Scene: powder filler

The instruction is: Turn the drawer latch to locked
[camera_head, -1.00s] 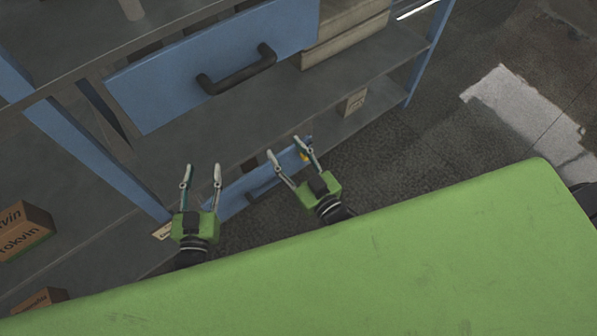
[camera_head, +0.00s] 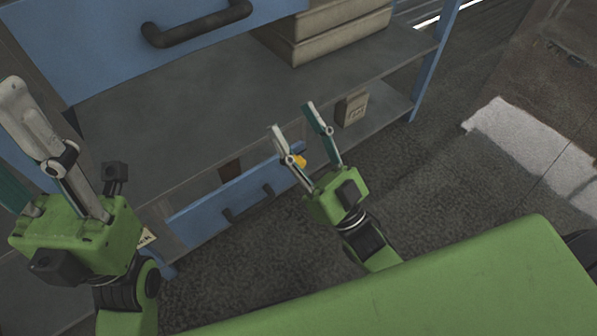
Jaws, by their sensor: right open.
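A small yellow piece (camera_head: 299,161), which looks like the drawer latch, shows at the right end of the low blue drawer front (camera_head: 205,208). It is partly hidden behind a finger of my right gripper, so its angle and any contact cannot be told. The drawer has a dark bar handle (camera_head: 248,204). My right gripper (camera_head: 292,117) is open and empty, its fingers pointing up the picture across the drawer's right end. My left gripper (camera_head: 12,140) is large and near the camera at the left edge, its fingers apart and partly cut off, with nothing seen between them.
A larger blue drawer (camera_head: 100,50) with a dark handle (camera_head: 197,27) is above. Stacked beige boxes (camera_head: 340,30) and a small carton (camera_head: 351,108) sit on the grey shelves. A green surface (camera_head: 440,285) fills the lower right. Dark floor (camera_head: 430,170) is clear at right.

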